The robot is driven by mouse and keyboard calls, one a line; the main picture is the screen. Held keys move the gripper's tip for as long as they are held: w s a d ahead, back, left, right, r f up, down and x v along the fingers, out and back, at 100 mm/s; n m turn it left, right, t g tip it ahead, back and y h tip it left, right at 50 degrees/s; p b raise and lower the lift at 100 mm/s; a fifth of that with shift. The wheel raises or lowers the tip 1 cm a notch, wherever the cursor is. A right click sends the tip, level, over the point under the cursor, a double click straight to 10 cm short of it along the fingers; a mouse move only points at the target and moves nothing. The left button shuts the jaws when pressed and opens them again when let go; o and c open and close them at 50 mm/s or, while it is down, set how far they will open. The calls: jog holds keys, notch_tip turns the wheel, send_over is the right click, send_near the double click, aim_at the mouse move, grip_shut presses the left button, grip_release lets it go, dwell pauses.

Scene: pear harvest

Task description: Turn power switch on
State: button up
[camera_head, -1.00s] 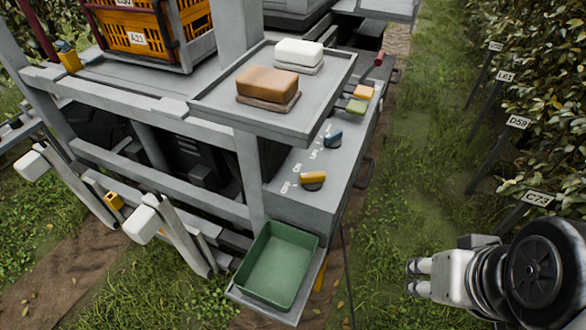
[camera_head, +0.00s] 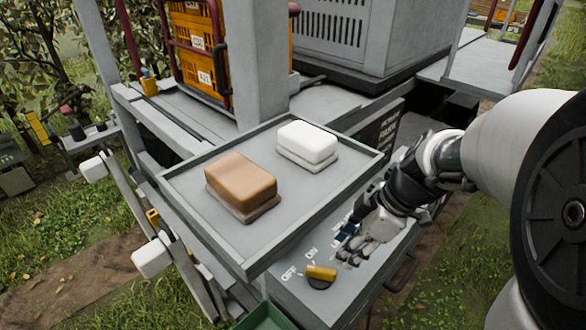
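The power switch (camera_head: 321,272) is a yellow rotary knob on a dark round base, on the grey panel top (camera_head: 292,300). OFF is printed to its left and ON just above it. I cannot tell which mark the knob points at. My gripper (camera_head: 347,259) reaches in from the right, low over the panel, just right of and above the yellow knob in the picture. Its fingers are small and seen at an angle, so their opening is unclear. I see nothing held.
A grey tray (camera_head: 217,247) with a brown block (camera_head: 240,183) and a white block (camera_head: 307,141) overhangs the panel on the left. A green bin (camera_head: 264,318) is below. Orange crates (camera_head: 202,70) stand behind. Grass is clear at lower right.

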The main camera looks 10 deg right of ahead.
aim_at(324, 269)
jog(key=b+x, duration=0.2)
jog(key=x, duration=0.8)
jog(key=shift+f, duration=0.1)
jog(key=shift+c, duration=0.6)
grip_shut()
